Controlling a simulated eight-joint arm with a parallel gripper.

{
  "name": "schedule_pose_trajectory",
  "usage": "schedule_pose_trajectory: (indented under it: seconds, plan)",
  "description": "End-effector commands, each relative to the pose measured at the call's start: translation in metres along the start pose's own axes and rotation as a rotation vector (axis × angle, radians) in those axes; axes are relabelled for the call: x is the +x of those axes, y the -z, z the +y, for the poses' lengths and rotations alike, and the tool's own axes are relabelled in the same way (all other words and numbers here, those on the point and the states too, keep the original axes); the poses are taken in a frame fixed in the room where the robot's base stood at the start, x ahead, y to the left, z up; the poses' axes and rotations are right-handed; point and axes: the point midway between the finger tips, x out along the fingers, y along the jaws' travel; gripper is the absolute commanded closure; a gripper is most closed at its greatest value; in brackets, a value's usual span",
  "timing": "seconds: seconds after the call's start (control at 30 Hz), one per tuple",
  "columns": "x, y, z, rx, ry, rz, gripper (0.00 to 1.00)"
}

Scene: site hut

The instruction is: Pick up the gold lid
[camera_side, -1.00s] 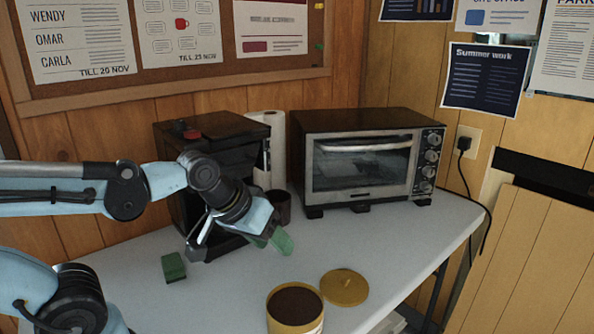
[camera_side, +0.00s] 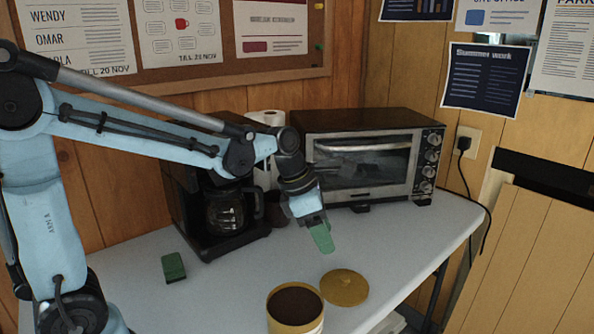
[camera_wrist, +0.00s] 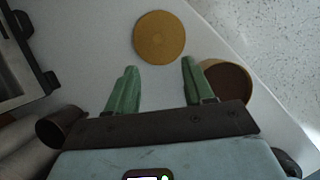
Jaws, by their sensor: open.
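The canister (camera_side: 295,308) is gold-rimmed with dark brown contents. It also shows beside the right finger in the wrist view (camera_wrist: 228,84).
A toaster oven (camera_side: 365,158) and a black coffee maker (camera_side: 215,215) with a glass jug stand at the back. A dark cup stands between them. A green block (camera_side: 174,267) lies at the left. The table (camera_side: 240,290) is clear left of the canister.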

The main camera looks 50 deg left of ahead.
Motion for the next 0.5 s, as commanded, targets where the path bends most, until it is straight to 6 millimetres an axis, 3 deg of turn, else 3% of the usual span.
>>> schedule_pose_trajectory:
  seconds: [0.17,0.5]
  plan:
    - [0.009,-0.002,0.001,-0.062,0.01,0.002,0.48]
    - [0.057,-0.002,0.001,-0.059,0.008,0.002,0.48]
